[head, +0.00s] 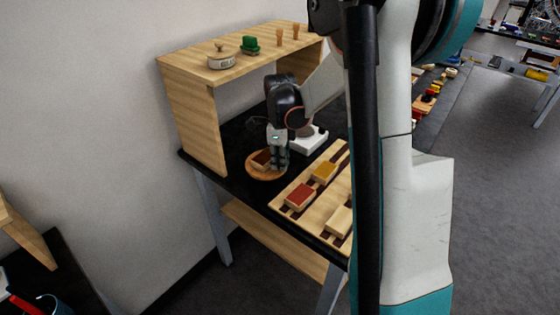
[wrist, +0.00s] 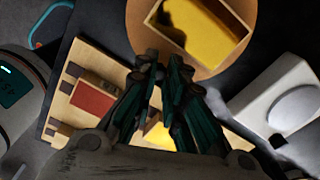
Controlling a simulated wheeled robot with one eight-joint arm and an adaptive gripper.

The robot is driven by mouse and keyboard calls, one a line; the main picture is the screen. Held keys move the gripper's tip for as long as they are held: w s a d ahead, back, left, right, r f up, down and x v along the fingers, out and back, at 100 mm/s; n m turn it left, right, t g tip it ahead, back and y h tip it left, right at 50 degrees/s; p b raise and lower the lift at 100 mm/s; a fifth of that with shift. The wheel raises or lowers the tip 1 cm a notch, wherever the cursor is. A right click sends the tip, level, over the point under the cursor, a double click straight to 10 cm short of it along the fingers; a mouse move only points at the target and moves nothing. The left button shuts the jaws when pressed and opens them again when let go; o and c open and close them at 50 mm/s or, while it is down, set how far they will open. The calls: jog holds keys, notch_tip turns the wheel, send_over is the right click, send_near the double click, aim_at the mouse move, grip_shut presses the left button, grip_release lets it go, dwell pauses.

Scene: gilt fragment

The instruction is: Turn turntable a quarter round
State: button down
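The turntable (head: 254,174) is a round wooden disc on the black table. A small open wooden box stands on it, its inside dark and brownish in the head view (head: 262,158) and yellow in the wrist view (wrist: 207,32). The disc also shows at the top of the wrist view (wrist: 140,32). My gripper (head: 279,168) points down at the right side of the turntable, beside the box. In the wrist view its fingertips (wrist: 164,62) are close together over the disc's rim, with nothing seen between them. Whether they touch the disc or box I cannot tell.
A wooden rack with a red block (head: 299,196), a yellow block (head: 323,172) and a pale block (head: 340,221) lies close in front. A white device (head: 308,142) stands just behind my gripper. A wooden shelf (head: 193,110) stands behind and left.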

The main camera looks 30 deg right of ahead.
jog(key=shift+d+n, duration=0.2)
jog(key=shift+n, duration=0.2)
jog(key=shift+w+d+n+p, duration=0.2)
jog(key=shift+w+d+n, duration=0.2)
jog(key=shift+n, duration=0.6)
jog(key=shift+w+d+n+p, duration=0.25)
jog(key=shift+d+n, duration=0.2)
jog(key=shift+n, duration=0.55)
jog(key=shift+w+d+n, duration=0.35)
jog(key=shift+w+n, duration=0.1)
jog(key=shift+n, duration=0.6)
jog(key=shift+w+d+n, duration=0.3)
jog(key=shift+w+n, duration=0.1)
jog(key=shift+n, duration=0.65)
jog(key=shift+w+d+n+p, duration=0.2)
jog(key=shift+w+n, duration=0.35)
jog(key=shift+n, duration=0.55)
jog(key=shift+w+d+n+p, duration=0.1)
jog(key=shift+w+n+p, duration=0.3)
jog(key=shift+n, duration=0.7)
jog(key=shift+w+a+n, duration=0.1)
jog(key=shift+w+n, duration=0.45)
jog(key=shift+n, duration=0.45)
jog(key=shift+w+a+n, duration=0.1)
jog(key=shift+w+n, duration=0.45)
jog(key=shift+n, duration=0.45)
jog(key=shift+w, duration=0.1)
jog(key=c, duration=1.9)
grip_release()
